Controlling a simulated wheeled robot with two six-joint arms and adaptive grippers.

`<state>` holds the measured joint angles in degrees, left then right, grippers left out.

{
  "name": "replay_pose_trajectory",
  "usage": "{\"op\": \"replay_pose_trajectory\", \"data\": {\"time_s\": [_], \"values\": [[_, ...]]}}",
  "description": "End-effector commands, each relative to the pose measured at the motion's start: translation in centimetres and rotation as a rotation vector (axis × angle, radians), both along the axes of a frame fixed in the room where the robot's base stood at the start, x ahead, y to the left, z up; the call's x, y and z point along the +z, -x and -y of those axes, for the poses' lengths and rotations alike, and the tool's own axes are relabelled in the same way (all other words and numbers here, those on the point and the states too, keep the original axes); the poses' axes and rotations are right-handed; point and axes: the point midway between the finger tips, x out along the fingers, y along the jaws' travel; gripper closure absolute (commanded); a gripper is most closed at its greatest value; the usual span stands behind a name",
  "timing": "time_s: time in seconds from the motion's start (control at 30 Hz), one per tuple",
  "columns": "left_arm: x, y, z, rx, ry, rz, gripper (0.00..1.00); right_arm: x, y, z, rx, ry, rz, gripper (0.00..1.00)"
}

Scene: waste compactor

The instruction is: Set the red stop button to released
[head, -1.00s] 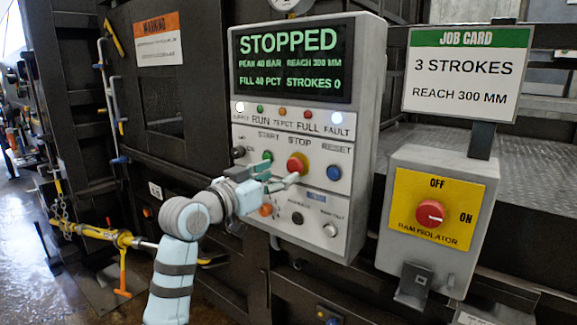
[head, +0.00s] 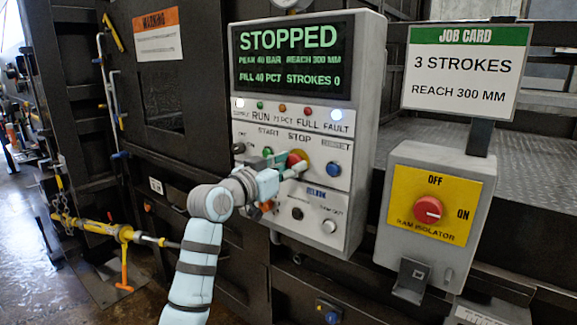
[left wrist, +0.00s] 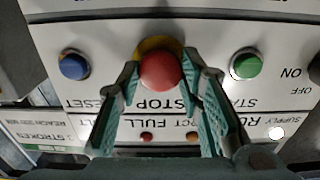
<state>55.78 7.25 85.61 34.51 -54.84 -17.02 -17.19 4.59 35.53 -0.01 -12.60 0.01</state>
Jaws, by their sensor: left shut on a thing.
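The red stop button (head: 293,160) with its yellow collar sits under the STOP label on the grey control panel (head: 366,130). In the left wrist view the red stop button (left wrist: 160,71) lies between the two fingertips of my left gripper (left wrist: 164,72). The fingers are closed on its sides. In the head view my left gripper (head: 288,172) reaches the button from the left and hides part of it. The panel's screen (head: 290,58) reads STOPPED. My right gripper is in neither view.
The green start button (left wrist: 247,65) and blue reset button (left wrist: 74,66) flank the stop button closely. A ram isolator box (head: 434,210) with a red knob stands to the right, below a job card (head: 465,72). A yellow bar (head: 95,230) is at lower left.

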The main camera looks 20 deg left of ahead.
Motion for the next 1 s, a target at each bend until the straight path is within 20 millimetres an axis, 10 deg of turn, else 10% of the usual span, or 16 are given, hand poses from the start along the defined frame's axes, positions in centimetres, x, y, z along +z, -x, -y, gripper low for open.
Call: {"op": "replay_pose_trajectory", "data": {"time_s": [0.47, 0.5, 0.6, 1.0], "values": [[-0.1, 0.8, -0.6, -0.002, 0.0, -0.003, 1.0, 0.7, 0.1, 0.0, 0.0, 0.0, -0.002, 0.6], [-0.2, 0.8, -0.7, 0.0, -0.001, -0.004, 0.62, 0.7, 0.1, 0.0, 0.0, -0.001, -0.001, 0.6], [-0.1, 0.9, -0.9, 0.002, 0.0, -0.003, 0.46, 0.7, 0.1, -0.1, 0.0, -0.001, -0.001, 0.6], [0.0, 1.7, -1.1, 0.002, -0.001, 0.0, 0.46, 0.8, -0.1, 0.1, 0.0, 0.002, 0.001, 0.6]]}}
